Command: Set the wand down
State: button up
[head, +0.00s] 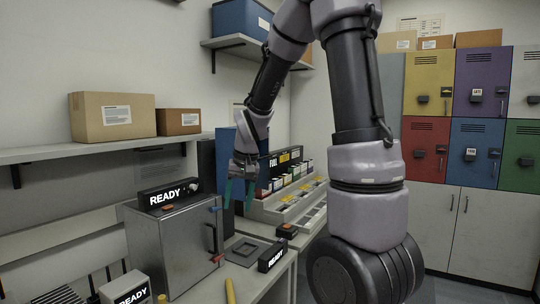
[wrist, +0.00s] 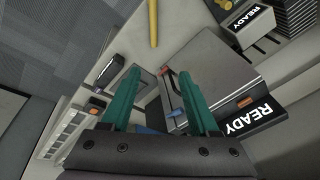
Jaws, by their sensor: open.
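A yellow rod (head: 229,290), which looks like the wand, lies on the bench near the front edge in the head view. It also shows at the top of the wrist view (wrist: 153,23), apart from my fingers. My gripper (head: 238,194) hangs over the bench, to the right of the metal box and in front of the rack. Its two teal fingers are spread wide with nothing between them, as the wrist view (wrist: 158,72) also shows. The rod's near end is cut off in the head view.
A metal box (head: 172,250) with a READY display (head: 168,194) stands left of my gripper. A grey square plate (head: 246,250) lies on the bench below. A rack (head: 290,200) of small boxes is behind. Lockers (head: 428,80) line the back right.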

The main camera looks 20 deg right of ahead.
jog(key=s+d+r+t, duration=0.1)
jog(key=s+r+t, duration=0.1)
jog(key=s+r, duration=0.6)
jog(key=s+d+r+m+t, duration=0.1)
jog(key=s+r+t, duration=0.1)
jog(key=s+r, duration=0.6)
jog(key=shift+s+d+r+y, duration=0.25)
jog(key=shift+s+d+y, duration=0.15)
jog(key=shift+s, duration=0.4)
